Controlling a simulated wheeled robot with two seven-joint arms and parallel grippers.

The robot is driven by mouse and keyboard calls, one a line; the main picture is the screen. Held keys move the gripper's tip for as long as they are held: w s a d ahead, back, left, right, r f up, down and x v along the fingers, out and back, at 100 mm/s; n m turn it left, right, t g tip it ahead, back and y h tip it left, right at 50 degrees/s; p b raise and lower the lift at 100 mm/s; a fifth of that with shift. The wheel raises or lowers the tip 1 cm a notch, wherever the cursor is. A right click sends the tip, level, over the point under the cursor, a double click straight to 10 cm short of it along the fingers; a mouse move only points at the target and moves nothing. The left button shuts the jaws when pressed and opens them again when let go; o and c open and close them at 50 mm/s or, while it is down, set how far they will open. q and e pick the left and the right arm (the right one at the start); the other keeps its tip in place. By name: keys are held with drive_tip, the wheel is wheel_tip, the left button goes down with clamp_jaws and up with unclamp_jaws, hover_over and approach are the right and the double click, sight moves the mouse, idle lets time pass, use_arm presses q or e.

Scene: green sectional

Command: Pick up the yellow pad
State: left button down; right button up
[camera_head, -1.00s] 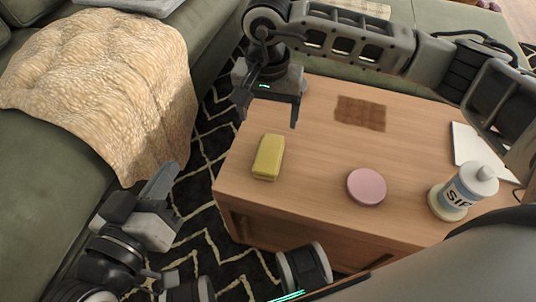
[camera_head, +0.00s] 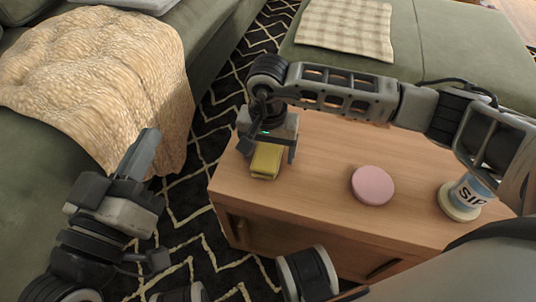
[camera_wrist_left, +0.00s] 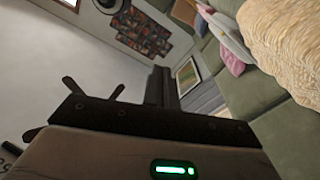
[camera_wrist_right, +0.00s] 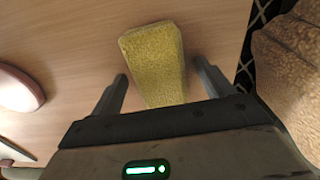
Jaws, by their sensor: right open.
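The yellow pad (camera_head: 265,162) lies on the wooden cabinet top near its left edge. In the right wrist view the pad (camera_wrist_right: 155,62) lies between and ahead of the two fingers. My right gripper (camera_head: 268,155) is open just above the pad, its fingers on either side; whether they touch it I cannot tell. It also shows in the right wrist view (camera_wrist_right: 160,80). The gripper hides the far part of the pad in the head view. My left gripper (camera_head: 148,205) is at lower left, away from the cabinet, with nothing seen in it; its fingers' spread is unclear.
A pink disc (camera_head: 372,184) lies on the cabinet top (camera_head: 325,160) right of the pad. A bottle marked SIP (camera_head: 468,194) stands further right. A green sofa with a tan blanket (camera_head: 100,75) is at left. Patterned rug (camera_head: 190,200) surrounds the cabinet.

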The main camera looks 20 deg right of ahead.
sight(268, 149)
drive_tip(key=shift+c, duration=0.3)
drive_tip(key=c, duration=1)
drive_tip(key=shift+r, duration=0.15)
